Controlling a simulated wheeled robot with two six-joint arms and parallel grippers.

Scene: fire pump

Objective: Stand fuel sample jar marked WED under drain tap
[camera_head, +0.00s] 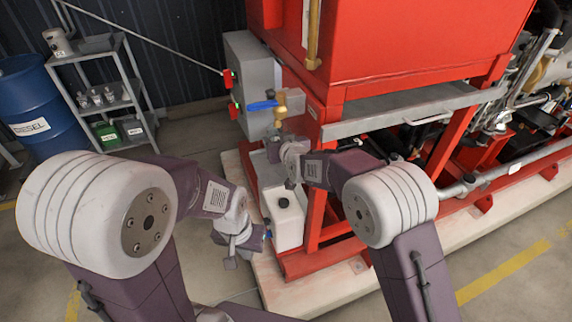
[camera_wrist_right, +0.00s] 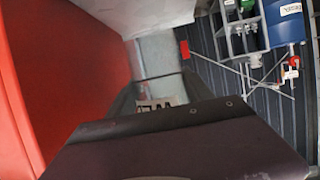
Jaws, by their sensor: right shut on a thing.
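The drain tap (camera_head: 280,106), brass with a blue lever (camera_head: 262,106), sticks out beside the grey box at the red frame's left end. My right gripper (camera_head: 278,149) is just below the tap and is shut on the fuel sample jar. The jar is hard to make out in the head view. My left gripper (camera_head: 248,248) is low beside a white container, looks open and holds nothing that I can see.
The white container (camera_head: 287,222) with a dark cap stands on the pale plinth (camera_head: 320,290) below my right gripper. The red tank (camera_head: 400,45) and its frame stand close on the right. A shelf (camera_head: 105,102) with several small jars and a blue diesel drum (camera_head: 40,105) are at left.

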